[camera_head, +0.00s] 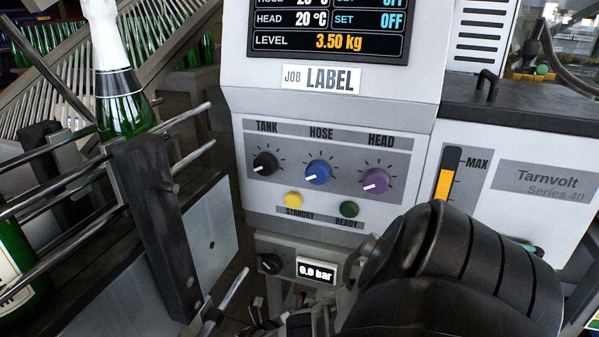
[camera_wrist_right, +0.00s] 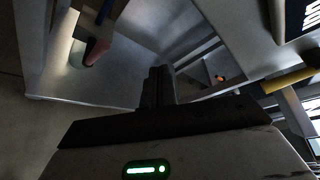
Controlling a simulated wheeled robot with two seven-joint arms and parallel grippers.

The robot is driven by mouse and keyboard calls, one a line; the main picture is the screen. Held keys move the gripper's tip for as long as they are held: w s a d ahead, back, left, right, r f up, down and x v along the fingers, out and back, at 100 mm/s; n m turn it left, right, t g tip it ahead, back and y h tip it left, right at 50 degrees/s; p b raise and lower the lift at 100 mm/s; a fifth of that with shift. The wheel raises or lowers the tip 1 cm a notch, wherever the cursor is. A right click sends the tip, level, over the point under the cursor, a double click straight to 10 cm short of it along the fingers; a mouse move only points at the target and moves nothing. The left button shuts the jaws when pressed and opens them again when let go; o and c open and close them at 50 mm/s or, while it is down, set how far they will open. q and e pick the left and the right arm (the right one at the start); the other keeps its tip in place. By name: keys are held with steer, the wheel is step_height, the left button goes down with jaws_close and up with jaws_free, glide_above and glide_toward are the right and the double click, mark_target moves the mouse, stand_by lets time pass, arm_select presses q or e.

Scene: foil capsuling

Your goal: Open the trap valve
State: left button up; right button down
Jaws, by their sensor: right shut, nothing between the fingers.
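My right gripper shows in the right wrist view (camera_wrist_right: 157,88) with its dark fingers together and nothing between them. It is in front of grey metal panels and a frame. A small red-tipped part (camera_wrist_right: 97,50) shows at the upper left of that view, and a small orange spot (camera_wrist_right: 220,78) lies to the right of the fingers. I cannot tell whether either belongs to the trap valve. I cannot make out the trap valve for sure in the head view, where my dark right arm covers the lower right. My left gripper is not in view.
The melter's control panel (camera_head: 320,183) has black, blue and purple knobs. Below it is a gauge box (camera_head: 316,271) reading 0.0 bar. A conveyor rail (camera_head: 60,215) with a dark post (camera_head: 158,220) and green bottles (camera_head: 122,105) stands left. A yellow bar (camera_wrist_right: 289,80) is right of the fingers.

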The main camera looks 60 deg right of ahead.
steer(key=s+a+r+p, duration=0.2)
steer(key=s+a+p, duration=0.1)
steer(key=a, duration=0.2)
steer(key=shift+r, duration=0.25)
stand_by(0.3)
steer(key=s+a+f+m+t+y, duration=0.1)
steer(key=a+f+m+t+y, duration=0.1)
steer(key=a+m+y, duration=1.2)
steer(key=a+r+m+t, duration=0.2)
steer(key=a+r+m, duration=0.2)
steer(key=r, duration=0.3)
steer(key=s+a+r+m+t, duration=0.1)
steer(key=a+r+m+t, duration=0.2)
steer(key=r, duration=0.4)
steer(key=a+r+m, duration=0.4)
steer(key=a+r, duration=0.1)
steer(key=r, duration=0.2)
steer(key=w+a+f+t+y+p, duration=0.1)
steer(key=w+a+f+t+y, duration=0.1)
steer(key=w+a+t+y, duration=0.2)
steer(key=shift+w+a+t, duration=1.05)
steer(key=shift+a+t, duration=0.15)
steer(key=shift+t, duration=0.6)
